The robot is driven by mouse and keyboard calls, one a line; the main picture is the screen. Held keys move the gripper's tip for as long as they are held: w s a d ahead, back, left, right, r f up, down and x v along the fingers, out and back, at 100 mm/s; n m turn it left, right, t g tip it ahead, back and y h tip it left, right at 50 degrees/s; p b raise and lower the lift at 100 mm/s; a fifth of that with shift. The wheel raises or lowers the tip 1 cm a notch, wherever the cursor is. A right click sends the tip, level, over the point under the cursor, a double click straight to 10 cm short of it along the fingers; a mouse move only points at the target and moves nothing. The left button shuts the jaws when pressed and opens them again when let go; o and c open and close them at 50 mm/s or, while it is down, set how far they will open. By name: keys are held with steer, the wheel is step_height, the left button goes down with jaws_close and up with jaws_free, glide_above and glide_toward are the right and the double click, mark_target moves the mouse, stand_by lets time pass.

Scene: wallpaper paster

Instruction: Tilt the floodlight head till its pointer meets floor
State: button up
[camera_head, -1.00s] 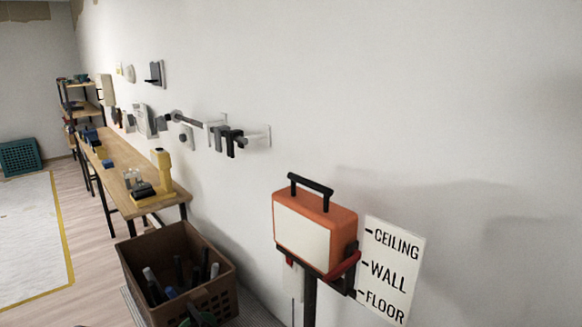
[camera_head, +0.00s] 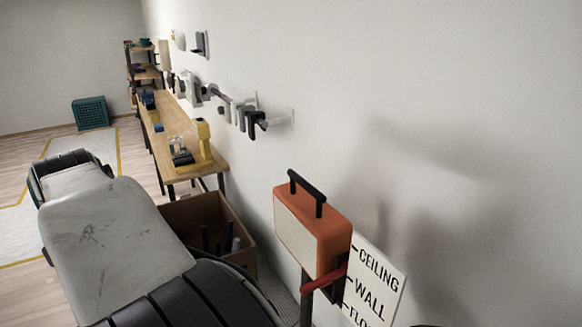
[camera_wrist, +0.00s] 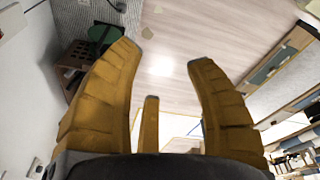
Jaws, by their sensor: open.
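The floodlight head (camera_head: 331,240) is an orange box with a pale front panel (camera_head: 294,232) and a black top handle (camera_head: 308,190). It stands on a dark post near the wall, right of centre in the head view. A red pointer (camera_head: 324,279) sits low on its side. The label board (camera_head: 375,290) beside it reads CEILING, WALL and FLOOR from top to bottom; FLOOR is cut off. I cannot tell which mark the pointer meets. My gripper (camera_wrist: 165,58) is open and empty in the wrist view, its yellow fingers spread over the floor, with no floodlight between them.
A brown crate (camera_head: 245,265) of tools stands left of the floodlight, partly behind my arm. A wooden workbench (camera_head: 185,125) runs along the wall, with tools hung above it. A teal crate (camera_head: 91,113) stands at the far wall. Open floor lies left.

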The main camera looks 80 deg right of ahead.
steer(key=s+d+r+m+p, duration=0.25)
steer(key=d+r, duration=0.35)
steer(key=d, duration=0.3)
step_height(320, 180, up, 12)
steer(key=f+m+g+y+p, duration=0.15)
steer(key=m+p, duration=0.25)
steer(key=p, duration=0.4)
glide_above(303, 181)
steer(key=shift+r, duration=0.5)
steer(key=shift+s, duration=0.35)
steer(key=shift+s+d+f, duration=0.1)
steer(key=shift+s+f, duration=0.05)
steer(key=shift+f, duration=0.05)
steer(key=shift+f+b, duration=1.1)
steer(key=shift+f, duration=2.35)
steer(key=shift+o, duration=0.4)
